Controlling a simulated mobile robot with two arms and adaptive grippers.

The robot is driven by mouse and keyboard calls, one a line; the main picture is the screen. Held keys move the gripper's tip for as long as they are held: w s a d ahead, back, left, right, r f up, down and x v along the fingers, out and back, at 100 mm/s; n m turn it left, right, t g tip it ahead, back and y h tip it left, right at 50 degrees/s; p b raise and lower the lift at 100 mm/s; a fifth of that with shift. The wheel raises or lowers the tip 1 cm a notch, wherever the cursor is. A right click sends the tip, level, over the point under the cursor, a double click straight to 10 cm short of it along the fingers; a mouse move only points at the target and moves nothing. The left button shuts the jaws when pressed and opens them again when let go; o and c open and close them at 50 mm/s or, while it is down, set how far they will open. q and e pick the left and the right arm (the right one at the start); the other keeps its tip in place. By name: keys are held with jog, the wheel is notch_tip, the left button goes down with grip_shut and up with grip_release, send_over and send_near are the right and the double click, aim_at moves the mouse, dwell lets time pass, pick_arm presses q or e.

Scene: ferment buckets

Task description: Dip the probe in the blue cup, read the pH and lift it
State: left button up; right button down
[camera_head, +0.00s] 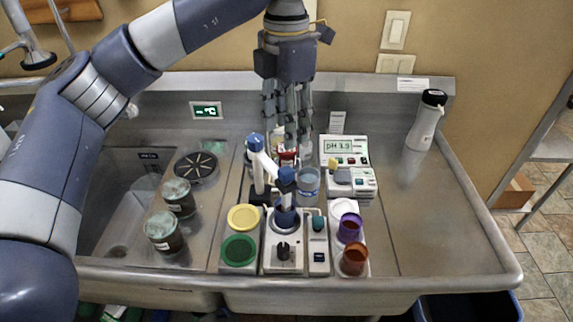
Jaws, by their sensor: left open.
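My left gripper (287,132) points down behind the row of instruments, its fingers spread. I see nothing clearly held between them. A dark blue cup (285,216) stands on a white stirrer-like base (284,254) in front of it. A probe with a dark blue head (286,178) is upright at the cup, beside a white arm (266,163); its tip is hidden, so I cannot tell how deep it sits. The pH meter (347,180) stands right of the gripper, and its display (339,147) reads what looks like pH 3.9. My right gripper is not in view.
A clear beaker of bluish liquid (308,184) stands behind the blue cup. A purple cup (350,227) and an orange-brown cup (354,259) stand right. Yellow (243,217) and green (239,250) discs lie left. A white flask (425,122) stands far right; steel drainboard there is clear.

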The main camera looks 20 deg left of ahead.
aim_at(286, 170)
pick_arm(q)
notch_tip(286, 170, down, 9)
jog(key=p, duration=0.2)
jog(key=shift+f+p, duration=0.15)
jog(key=shift+p, duration=0.15)
jog(key=shift+f, duration=0.65)
